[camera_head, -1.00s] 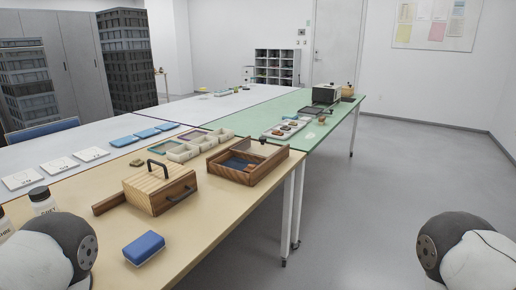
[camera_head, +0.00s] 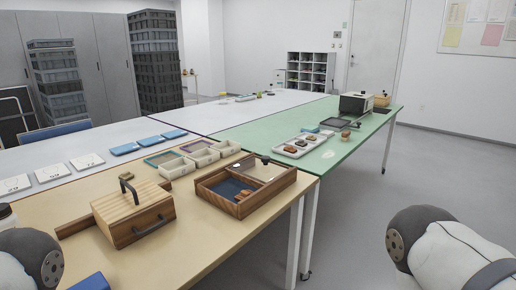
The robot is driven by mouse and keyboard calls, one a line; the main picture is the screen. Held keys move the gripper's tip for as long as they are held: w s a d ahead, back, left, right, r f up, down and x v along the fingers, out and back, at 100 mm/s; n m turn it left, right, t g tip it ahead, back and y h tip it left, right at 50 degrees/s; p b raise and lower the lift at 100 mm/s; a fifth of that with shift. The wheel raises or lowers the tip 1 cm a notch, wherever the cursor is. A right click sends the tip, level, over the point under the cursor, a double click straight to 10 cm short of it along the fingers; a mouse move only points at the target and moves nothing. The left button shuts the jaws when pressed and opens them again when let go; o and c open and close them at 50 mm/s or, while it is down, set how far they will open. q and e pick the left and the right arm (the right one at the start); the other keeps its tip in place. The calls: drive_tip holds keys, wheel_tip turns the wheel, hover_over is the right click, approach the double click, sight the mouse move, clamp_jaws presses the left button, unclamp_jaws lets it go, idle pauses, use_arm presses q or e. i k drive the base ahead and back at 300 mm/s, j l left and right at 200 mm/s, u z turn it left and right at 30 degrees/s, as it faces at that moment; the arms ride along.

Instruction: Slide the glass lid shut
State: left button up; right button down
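A low wooden case (camera_head: 213,198) with a dark blue lining stands on the tan near table, at its right edge. Its glass lid (camera_head: 264,172) appears to cover the rear right part, with a dark knob at its far edge. The front left part is open and shows the lining. A small brown piece (camera_head: 243,195) sits at the case's middle; I cannot tell what it is. Only my upper arm parts show at the lower left and lower right. Neither gripper is in view.
A slatted wooden box (camera_head: 130,215) with dark handles stands left of the case. Pale bins (camera_head: 202,157) lie behind it. A blue block (camera_head: 92,282) is cut off at the bottom. A tray of sherds (camera_head: 300,146) lies on the green table. Floor at right is clear.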

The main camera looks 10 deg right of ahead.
sight(266, 160)
drive_tip(key=i+l+u, duration=0.15)
drive_tip(key=l, duration=0.15)
drive_tip(key=i+l+u, duration=0.15)
drive_tip(key=l, duration=0.2)
drive_tip(key=i+l+u, duration=0.2)
drive_tip(key=l, duration=0.15)
drive_tip(key=l+u, duration=0.15)
drive_tip(key=l, duration=0.2)
